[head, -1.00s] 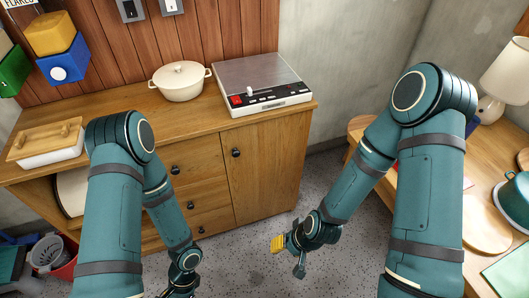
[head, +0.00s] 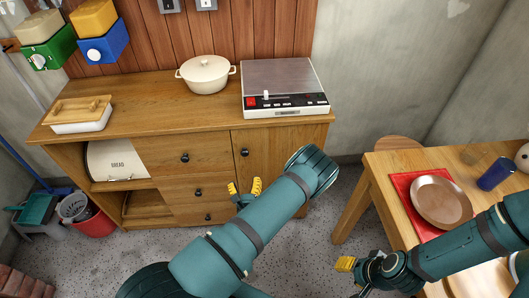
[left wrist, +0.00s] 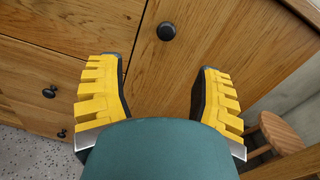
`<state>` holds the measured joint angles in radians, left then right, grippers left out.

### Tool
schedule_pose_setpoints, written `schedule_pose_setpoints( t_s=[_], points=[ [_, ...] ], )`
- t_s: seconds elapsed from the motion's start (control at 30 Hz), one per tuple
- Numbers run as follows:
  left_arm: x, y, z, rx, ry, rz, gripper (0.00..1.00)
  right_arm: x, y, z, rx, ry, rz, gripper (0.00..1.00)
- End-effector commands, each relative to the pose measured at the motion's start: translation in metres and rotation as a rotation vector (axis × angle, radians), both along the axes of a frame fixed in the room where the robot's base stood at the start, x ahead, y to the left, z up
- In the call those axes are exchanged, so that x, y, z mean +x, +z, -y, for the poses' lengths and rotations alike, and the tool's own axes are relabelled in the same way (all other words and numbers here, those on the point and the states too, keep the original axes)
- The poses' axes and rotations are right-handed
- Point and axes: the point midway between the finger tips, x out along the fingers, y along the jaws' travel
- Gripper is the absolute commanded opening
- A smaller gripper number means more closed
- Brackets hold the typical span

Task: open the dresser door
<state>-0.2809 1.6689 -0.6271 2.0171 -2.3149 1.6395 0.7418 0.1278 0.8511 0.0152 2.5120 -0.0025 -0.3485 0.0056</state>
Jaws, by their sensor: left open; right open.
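The wooden dresser (head: 220,158) stands against the wall. Its door (head: 262,150) is at the right end, closed, with a round dark knob (head: 244,153) near its upper left edge. My left gripper (head: 245,188) is open and empty in front of the dresser, below the knob in the head view. In the left wrist view the knob (left wrist: 166,31) is above and between the open yellow fingers (left wrist: 160,100), apart from them. My right gripper (head: 345,264) is low over the floor at the right, away from the dresser; its fingers look small here.
A white pot (head: 206,75) and a record player-like device (head: 284,88) stand on the dresser top. A table (head: 390,185) with a red mat and brown plate is at the right, a round stool (head: 398,143) behind it. Open floor lies before the dresser.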

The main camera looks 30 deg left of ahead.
Motion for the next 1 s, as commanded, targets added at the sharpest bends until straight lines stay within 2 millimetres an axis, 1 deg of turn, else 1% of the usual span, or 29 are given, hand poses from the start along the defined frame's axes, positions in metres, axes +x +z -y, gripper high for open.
schedule_pose_setpoints(
  t_s=[0.07,0.17,0.27,0.7,0.83,1.0],
  points=[
    [0.004,0.001,0.003,0.003,-0.029,0.008,0.66,0.0,0.0,0.0,0.001,0.001,0.0,0.47],
    [0.011,0.001,0.0,0.002,-0.035,0.012,0.66,0.0,-0.001,0.0,0.001,0.001,0.0,0.47],
    [0.022,0.001,-0.007,0.002,-0.032,0.014,0.66,0.0,-0.004,-0.001,0.001,0.002,0.001,0.47],
    [0.093,0.0,-0.051,0.002,-0.031,0.011,0.66,0.003,-0.018,0.0,-0.001,-0.001,0.008,0.47],
    [0.108,0.0,-0.06,0.002,-0.03,0.01,0.66,0.004,-0.021,0.0,-0.001,-0.002,0.01,0.47],
    [0.119,0.0,-0.067,0.002,-0.03,0.008,0.66,0.004,-0.023,0.0,-0.002,-0.002,0.011,0.47]
  ],
)
